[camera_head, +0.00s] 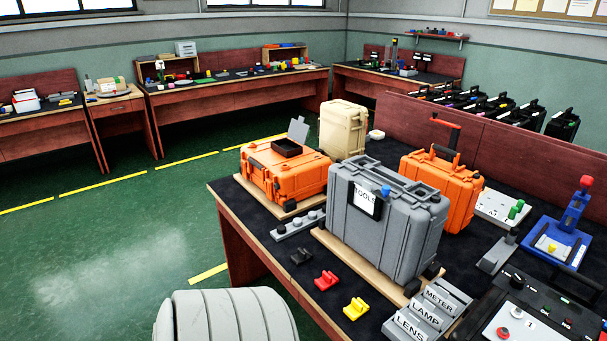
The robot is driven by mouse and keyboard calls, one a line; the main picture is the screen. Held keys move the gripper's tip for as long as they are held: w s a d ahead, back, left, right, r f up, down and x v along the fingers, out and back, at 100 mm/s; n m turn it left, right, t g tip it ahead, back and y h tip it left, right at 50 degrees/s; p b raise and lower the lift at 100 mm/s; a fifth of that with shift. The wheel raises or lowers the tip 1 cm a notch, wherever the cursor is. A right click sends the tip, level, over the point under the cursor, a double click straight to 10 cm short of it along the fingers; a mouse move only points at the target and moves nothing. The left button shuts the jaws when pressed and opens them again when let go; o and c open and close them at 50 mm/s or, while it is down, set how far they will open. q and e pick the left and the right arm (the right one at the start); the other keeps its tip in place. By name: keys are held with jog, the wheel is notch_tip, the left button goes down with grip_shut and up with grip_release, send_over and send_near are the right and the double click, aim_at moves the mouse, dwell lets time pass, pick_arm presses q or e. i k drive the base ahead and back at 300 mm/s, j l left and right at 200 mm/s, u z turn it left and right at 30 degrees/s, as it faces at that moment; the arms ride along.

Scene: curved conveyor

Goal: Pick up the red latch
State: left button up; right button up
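The red latch (326,281) is a small red piece lying on the dark mat of the workbench, near its front left edge. It lies between a black latch (301,256) and a yellow latch (356,309), apart from both. A large grey case (385,215) marked TOOLS stands on a wooden board behind it. Neither gripper is in view. A pale ribbed rounded shape at the bottom left, probably part of my own body, shows no fingers.
Grey blocks labelled METER, LAMP and LENS (410,322) sit right of the latches. Orange cases (285,172) (443,180) and a beige case (342,128) stand behind. A blue press (570,228) and a control panel (540,318) occupy the right. Green floor left of the bench is clear.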

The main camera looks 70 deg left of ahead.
aim_at(328, 279)
jog(key=u, duration=1.65)
